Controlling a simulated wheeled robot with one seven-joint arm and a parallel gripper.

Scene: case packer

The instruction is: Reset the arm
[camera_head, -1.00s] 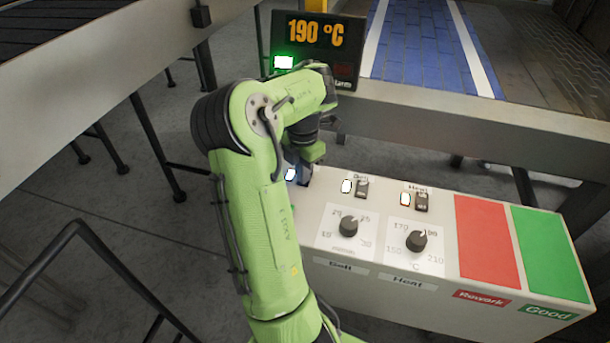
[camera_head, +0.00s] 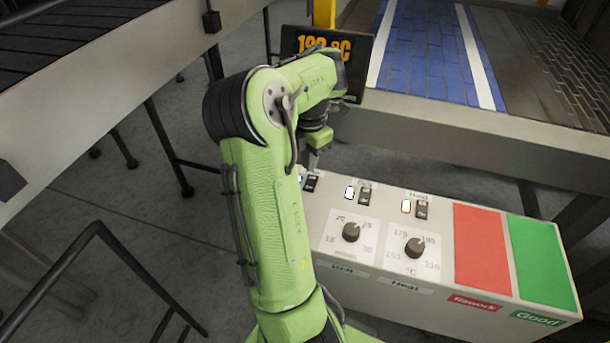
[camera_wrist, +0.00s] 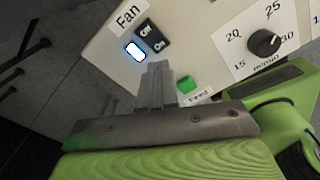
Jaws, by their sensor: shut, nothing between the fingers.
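My green arm reaches up over the left end of the control box in the head view. My gripper (camera_head: 314,160) points down near the fan switch (camera_head: 311,182), a little above the box. In the wrist view my gripper (camera_wrist: 158,66) has its fingers together with nothing between them. Its tips are just below the black fan switch (camera_wrist: 151,36) and the lit white lamp (camera_wrist: 135,51) in the picture. Whether the tips touch the panel cannot be told.
The control box (camera_head: 340,275) carries a belt knob (camera_head: 351,232), a heat knob (camera_head: 414,247), a red Rework pad (camera_head: 481,245) and a green Good pad (camera_head: 540,262). A temperature display (camera_head: 355,75) stands behind my arm. A blue conveyor (camera_head: 428,55) lies beyond. A black rail (camera_head: 62,262) is at lower left.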

